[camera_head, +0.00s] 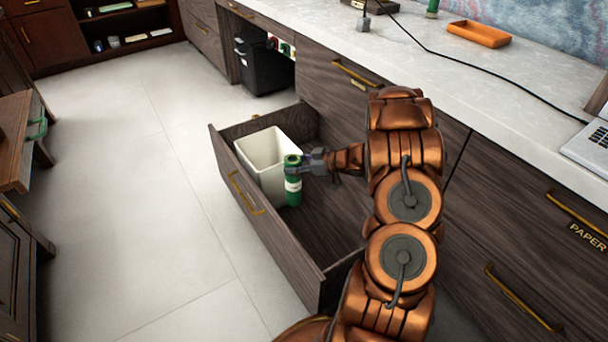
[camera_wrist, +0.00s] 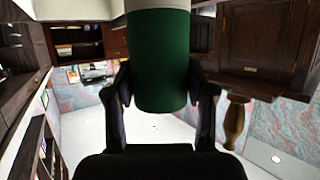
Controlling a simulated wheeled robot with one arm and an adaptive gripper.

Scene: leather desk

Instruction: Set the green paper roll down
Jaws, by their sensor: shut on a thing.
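The green paper roll (camera_head: 293,180), green with a pale band, is upright in my gripper (camera_head: 305,163) over the open drawer (camera_head: 310,222) in the head view. It is beside the right side of a white bin (camera_head: 262,165) in the drawer. Whether its lower end touches the drawer floor, I cannot tell. In the wrist view the green roll (camera_wrist: 160,60) is between the two dark fingers of my gripper (camera_wrist: 160,95), which are shut on it.
The drawer's front panel (camera_head: 250,215) stands out over the pale floor (camera_head: 130,200). The drawer floor in front of the roll looks bare. The counter (camera_head: 440,70) holds an orange tray (camera_head: 479,34), a laptop (camera_head: 590,145) and a black cable. A black bin (camera_head: 263,68) stands under the counter.

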